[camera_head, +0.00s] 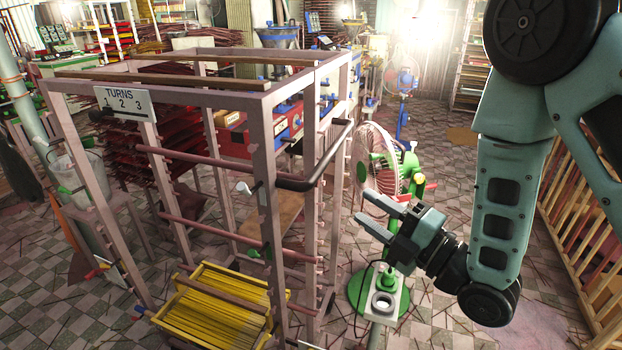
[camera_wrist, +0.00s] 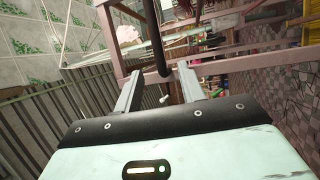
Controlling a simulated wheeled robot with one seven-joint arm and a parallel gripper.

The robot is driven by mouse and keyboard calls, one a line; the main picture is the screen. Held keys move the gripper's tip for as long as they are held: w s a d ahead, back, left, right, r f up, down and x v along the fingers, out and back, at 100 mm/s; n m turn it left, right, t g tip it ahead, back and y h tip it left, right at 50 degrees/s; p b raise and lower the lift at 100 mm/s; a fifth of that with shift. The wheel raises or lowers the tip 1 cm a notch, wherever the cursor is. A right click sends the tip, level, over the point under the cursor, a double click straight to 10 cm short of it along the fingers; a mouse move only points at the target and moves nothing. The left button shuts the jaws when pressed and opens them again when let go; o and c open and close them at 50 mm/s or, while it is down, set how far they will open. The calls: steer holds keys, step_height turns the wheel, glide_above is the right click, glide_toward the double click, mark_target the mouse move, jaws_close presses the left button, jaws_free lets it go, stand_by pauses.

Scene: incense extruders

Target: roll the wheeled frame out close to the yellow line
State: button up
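The wheeled frame (camera_head: 265,150) is a tall pinkish metal rack with rungs and a white "TURNS 1 2 3" sign (camera_head: 125,103). A black bar handle (camera_head: 325,163) sits on its right side. In the wrist view, the handle (camera_wrist: 155,35) lies ahead, lined up with the gap between the fingers. My gripper (camera_head: 361,207) is open and empty, to the right of the handle and apart from it in the head view. My open fingers also show in the wrist view (camera_wrist: 160,72). I cannot make out a yellow line in either view.
A yellow slatted tray (camera_head: 218,308) sits at the frame's base. A pink-and-green fan (camera_head: 375,165) stands behind my gripper, its green base (camera_head: 360,292) on the floor. Wooden racks (camera_head: 585,215) line the right side.

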mark_target(316, 167)
steer(key=p+x, duration=0.1)
steer(key=x, duration=0.3)
steer(key=p+x, duration=0.2)
steer(key=x, duration=0.3)
steer(key=p+x, duration=0.2)
steer(key=x, duration=0.2)
steer(key=shift+w+a+r, duration=0.15)
steer(key=shift+w+r, duration=0.1)
steer(key=shift+r, duration=0.2)
steer(key=shift+w+a+p, duration=0.3)
steer(key=shift+w+a, duration=0.15)
steer(key=shift+a, duration=0.05)
jaws_close()
